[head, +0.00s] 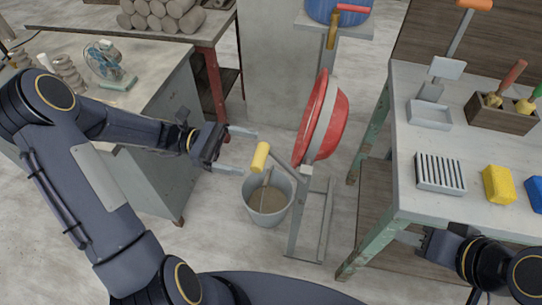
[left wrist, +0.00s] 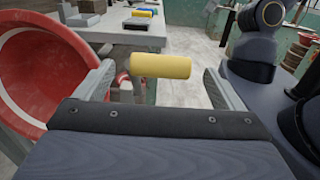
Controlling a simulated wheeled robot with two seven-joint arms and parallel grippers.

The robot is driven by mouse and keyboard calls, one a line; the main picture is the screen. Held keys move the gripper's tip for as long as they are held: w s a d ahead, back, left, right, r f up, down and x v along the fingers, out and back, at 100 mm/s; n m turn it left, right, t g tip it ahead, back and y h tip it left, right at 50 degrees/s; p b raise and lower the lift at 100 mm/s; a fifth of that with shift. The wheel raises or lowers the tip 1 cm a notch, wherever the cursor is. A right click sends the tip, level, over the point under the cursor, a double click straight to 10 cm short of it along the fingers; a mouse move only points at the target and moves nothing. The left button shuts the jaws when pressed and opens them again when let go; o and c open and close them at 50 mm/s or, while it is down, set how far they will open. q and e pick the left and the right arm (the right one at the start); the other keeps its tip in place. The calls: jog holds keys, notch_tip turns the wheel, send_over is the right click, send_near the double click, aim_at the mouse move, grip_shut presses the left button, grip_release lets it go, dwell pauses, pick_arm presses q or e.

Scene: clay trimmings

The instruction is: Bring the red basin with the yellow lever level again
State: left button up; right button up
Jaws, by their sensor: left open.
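The red basin (head: 332,125) hangs steeply tilted in a grey ring on a metal stand, its rim almost upright and its opening toward the left. Its inside shows at the left of the left wrist view (left wrist: 45,65). The yellow lever (head: 260,156) sticks out left of the basin on a grey bar; its grip also shows in the left wrist view (left wrist: 160,66). My left gripper (head: 248,151) is open and empty, its fingertips close to the grip, which appears between and just beyond them. My right gripper (head: 408,238) is by the right table's front edge; its jaws are unclear.
A grey bucket (head: 268,205) with brownish contents stands below the lever. The right table (head: 450,140) holds a slotted tray (head: 440,173), a yellow sponge (head: 498,185) and a tool box (head: 503,112). A blue tub (head: 337,12) stands behind the basin.

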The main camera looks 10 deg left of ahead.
aim_at(265, 156)
pick_arm(q)
jog(key=d, duration=0.7)
jog(key=shift+s, duration=0.15)
pick_arm(e)
jog(key=shift+r, duration=0.2)
